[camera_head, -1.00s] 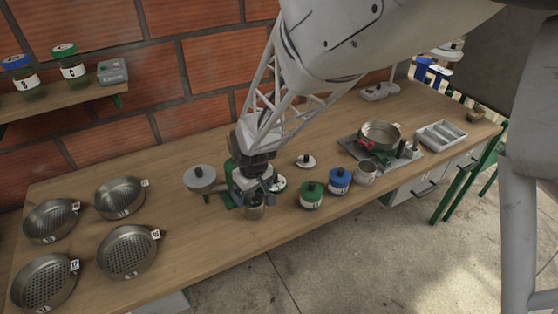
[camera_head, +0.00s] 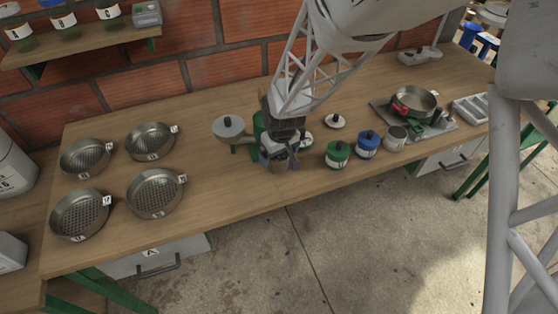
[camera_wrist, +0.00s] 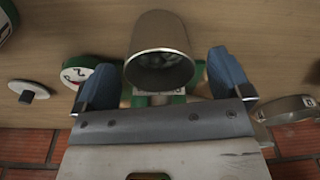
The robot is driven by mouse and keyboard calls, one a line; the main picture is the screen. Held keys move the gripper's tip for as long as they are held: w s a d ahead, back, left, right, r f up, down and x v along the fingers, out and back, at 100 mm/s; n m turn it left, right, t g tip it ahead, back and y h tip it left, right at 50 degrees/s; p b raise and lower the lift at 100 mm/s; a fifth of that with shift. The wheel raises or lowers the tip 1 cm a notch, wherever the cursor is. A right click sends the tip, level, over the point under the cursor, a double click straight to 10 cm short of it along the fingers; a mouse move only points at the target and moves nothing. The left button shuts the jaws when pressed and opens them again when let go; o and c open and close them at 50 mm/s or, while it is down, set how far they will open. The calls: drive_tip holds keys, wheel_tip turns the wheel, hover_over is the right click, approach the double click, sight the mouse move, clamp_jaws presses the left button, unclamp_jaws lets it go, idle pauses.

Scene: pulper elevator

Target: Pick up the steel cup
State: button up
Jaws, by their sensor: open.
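The steel cup (camera_wrist: 160,38) is a plain grey metal cup. In the wrist view its open mouth faces the camera, and something indistinct shows inside. My gripper (camera_wrist: 164,78) is open, with one blue-grey finger on each side of the cup and visible gaps between. In the head view, my gripper (camera_head: 278,156) is low over the table's front part, and the cup (camera_head: 279,168) shows just below it, mostly hidden. Behind the cup stands a green device (camera_head: 258,128), partly covered by my gripper.
On the wooden table (camera_head: 230,185) a green jar (camera_head: 338,154), a blue jar (camera_head: 368,144) and another metal cup (camera_head: 396,138) stand to the right. Several sieves (camera_head: 155,192) lie farther left. The table between sieves and gripper is clear.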

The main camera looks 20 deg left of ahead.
drive_tip(key=c, duration=1)
drive_tip(key=shift+r, duration=0.15)
drive_tip(key=shift+r, duration=0.15)
drive_tip(key=s+d, duration=1.2)
drive_tip(key=shift+s+d, duration=0.35)
drive_tip(key=shift+s, duration=0.05)
drive_tip(key=shift+w, duration=0.1)
